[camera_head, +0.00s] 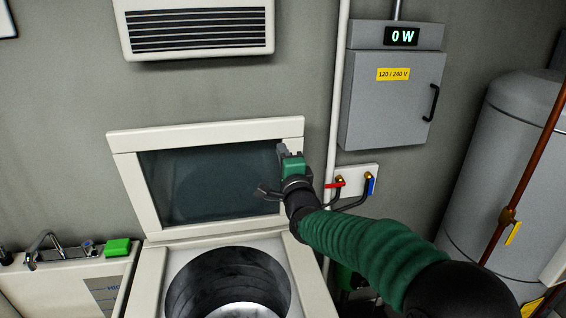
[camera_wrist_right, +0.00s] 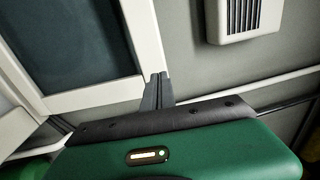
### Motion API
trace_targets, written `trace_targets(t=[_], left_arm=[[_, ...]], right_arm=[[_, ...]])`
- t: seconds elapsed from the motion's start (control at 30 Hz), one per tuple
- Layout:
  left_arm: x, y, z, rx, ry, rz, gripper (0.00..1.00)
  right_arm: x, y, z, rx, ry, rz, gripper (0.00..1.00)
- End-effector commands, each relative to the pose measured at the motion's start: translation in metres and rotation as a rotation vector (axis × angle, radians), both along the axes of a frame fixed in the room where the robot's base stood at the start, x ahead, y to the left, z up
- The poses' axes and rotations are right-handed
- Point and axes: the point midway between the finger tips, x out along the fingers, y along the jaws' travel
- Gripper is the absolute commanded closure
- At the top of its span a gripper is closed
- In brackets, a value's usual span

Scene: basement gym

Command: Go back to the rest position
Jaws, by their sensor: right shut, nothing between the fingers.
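My right arm comes in from the lower right in the head view, with a green ribbed sleeve. My right gripper (camera_head: 281,150) is shut and empty, in front of the right side of the raised lid with a dark window (camera_head: 215,180). In the right wrist view the fingers (camera_wrist_right: 157,90) are together with nothing between them, near the corner of the white lid frame (camera_wrist_right: 143,35). I cannot tell whether they touch the frame. My left gripper is not in view.
The white machine below the lid has an open round drum (camera_head: 177,285). A grey electrical box (camera_head: 390,115) reading 0 W, red and blue valves (camera_head: 355,184) and a grey tank (camera_head: 515,150) stand right. A wall vent (camera_head: 200,45) is above; a green block (camera_head: 117,247) is left.

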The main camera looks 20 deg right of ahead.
Motion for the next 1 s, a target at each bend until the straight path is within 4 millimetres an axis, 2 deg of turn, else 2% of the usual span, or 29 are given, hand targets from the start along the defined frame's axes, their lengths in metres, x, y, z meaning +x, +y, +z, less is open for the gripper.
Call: trace_targets(t=[0.17,0.27,0.37,0.43,0.5,0.57,0.6,0.67,0.7,0.8,0.83,0.9,1.0], left_arm=[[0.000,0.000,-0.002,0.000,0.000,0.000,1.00],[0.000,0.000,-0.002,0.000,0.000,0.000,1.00],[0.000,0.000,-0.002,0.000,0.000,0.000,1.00],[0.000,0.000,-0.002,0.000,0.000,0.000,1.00],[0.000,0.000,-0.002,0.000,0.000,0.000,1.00],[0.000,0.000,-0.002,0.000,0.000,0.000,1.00],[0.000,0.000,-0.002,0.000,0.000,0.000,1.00],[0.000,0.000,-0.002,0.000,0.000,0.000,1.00],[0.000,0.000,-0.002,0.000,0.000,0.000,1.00],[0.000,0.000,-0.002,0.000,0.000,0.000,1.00],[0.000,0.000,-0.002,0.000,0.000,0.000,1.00],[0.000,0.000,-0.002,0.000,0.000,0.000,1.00],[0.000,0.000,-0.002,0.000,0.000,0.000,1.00]], right_arm=[[-0.007,0.001,0.000,0.000,-0.001,-0.001,1.00],[-0.007,0.006,-0.011,-0.032,0.042,0.009,1.00],[-0.017,0.023,-0.055,-0.166,0.204,0.049,1.00],[-0.037,0.040,-0.104,-0.325,0.381,0.113,1.00],[-0.070,0.055,-0.159,-0.506,0.573,0.207,1.00],[-0.104,0.064,-0.202,-0.655,0.725,0.305,1.00],[-0.130,0.070,-0.228,-0.750,0.817,0.382,1.00],[-0.172,0.076,-0.264,-0.887,0.947,0.509,1.00],[-0.201,0.079,-0.285,-0.970,1.022,0.601,1.00],[-0.269,0.083,-0.323,-1.136,1.166,0.828,1.00],[-0.286,0.083,-0.331,-1.172,1.196,0.888,1.00],[-0.317,0.083,-0.344,-1.236,1.243,1.004,1.00],[-0.342,0.083,-0.352,-1.281,1.274,1.098,1.00]])
